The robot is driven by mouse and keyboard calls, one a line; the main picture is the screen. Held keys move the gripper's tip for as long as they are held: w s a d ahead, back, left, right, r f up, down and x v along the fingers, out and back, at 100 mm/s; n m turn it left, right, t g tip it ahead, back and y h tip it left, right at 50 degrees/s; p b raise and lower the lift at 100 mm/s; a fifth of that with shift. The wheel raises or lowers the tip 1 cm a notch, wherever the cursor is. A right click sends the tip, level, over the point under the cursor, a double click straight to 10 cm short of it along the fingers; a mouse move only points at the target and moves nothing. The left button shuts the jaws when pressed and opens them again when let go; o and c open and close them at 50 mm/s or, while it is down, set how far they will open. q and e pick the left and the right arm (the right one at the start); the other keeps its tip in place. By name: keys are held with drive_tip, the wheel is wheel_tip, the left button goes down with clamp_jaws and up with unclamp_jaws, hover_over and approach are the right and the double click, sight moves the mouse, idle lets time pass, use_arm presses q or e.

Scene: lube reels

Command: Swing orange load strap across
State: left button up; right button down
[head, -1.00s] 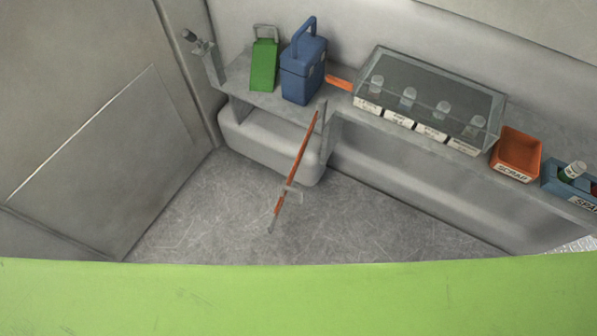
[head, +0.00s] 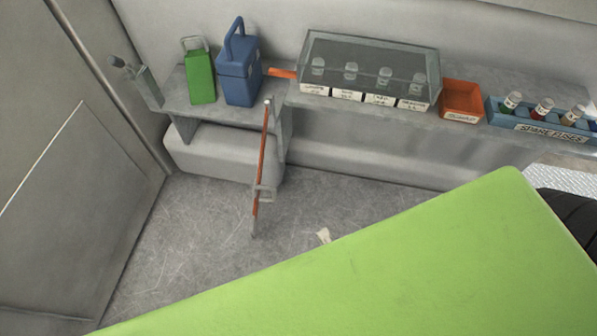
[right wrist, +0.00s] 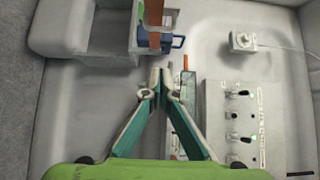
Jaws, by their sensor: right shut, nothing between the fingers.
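The orange load strap (head: 261,150) hangs from the front edge of the shelf down toward the floor, with a grey buckle (head: 264,192) low on it. A short orange piece (head: 282,73) lies on the shelf behind its upper end; I cannot tell whether they are joined. An orange-brown band, likely the strap, shows at the top of the right wrist view (right wrist: 153,18). My right gripper (right wrist: 160,75) is shut and empty, its tips below that band in the picture. In the head view only a pale tip (head: 323,236) shows past my green arm cover, right of the strap. My left gripper is out of view.
On the shelf (head: 175,98) stand a green container (head: 200,78), a blue can (head: 239,75), a clear-lidded case (head: 370,65), an orange bin (head: 461,101) and a blue bottle rack (head: 540,121). The floor (head: 200,225) around the strap is clear.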

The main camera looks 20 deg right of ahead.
drive_tip(key=w+a, duration=0.5)
drive_tip(key=w, duration=0.6)
drive_tip(key=shift+w, duration=0.4)
